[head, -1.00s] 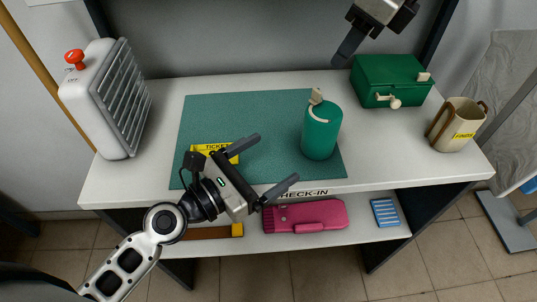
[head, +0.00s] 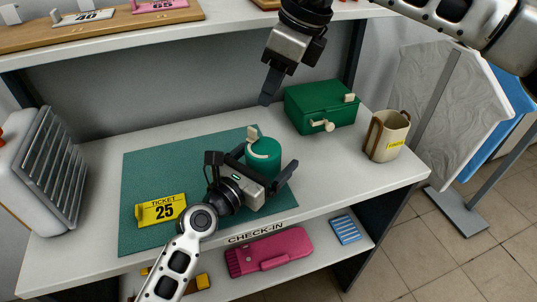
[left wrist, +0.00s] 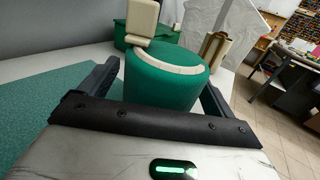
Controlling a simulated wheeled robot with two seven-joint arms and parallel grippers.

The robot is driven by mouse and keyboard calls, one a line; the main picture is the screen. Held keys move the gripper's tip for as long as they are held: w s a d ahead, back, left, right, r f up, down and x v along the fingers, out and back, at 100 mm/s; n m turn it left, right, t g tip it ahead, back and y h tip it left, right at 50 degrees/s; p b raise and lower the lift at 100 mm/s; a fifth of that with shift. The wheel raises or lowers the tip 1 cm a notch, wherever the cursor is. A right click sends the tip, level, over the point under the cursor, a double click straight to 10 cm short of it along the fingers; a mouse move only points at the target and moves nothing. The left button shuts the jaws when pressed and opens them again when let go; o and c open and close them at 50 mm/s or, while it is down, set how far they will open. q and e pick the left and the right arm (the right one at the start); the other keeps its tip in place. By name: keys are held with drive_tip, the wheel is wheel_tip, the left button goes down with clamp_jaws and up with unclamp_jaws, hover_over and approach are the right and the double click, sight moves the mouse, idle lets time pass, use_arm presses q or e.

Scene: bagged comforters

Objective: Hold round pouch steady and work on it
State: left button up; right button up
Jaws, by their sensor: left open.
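The round green pouch (head: 263,158) stands upright on the teal mat (head: 150,165), with a cream zipper band and cream pull tab on top. My left gripper (head: 266,163) is open, with one finger on each side of the pouch. In the left wrist view the pouch (left wrist: 160,82) stands between the spread fingers; I cannot tell whether they touch it. The gripper hides its lower part in the head view. My right gripper (head: 270,88) hangs empty above the counter, behind the pouch; its finger gap is not clear.
A green box (head: 320,108) with cream knobs and a beige mug (head: 386,136) stand right of the pouch. A pink case (head: 270,252) lies on the lower shelf.

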use_arm(q)
drive_tip(key=shift+w+d, duration=0.25)
drive_tip(key=shift+w, duration=0.15)
drive_tip(key=c, duration=1.1)
drive_tip(key=shift+o, duration=0.2)
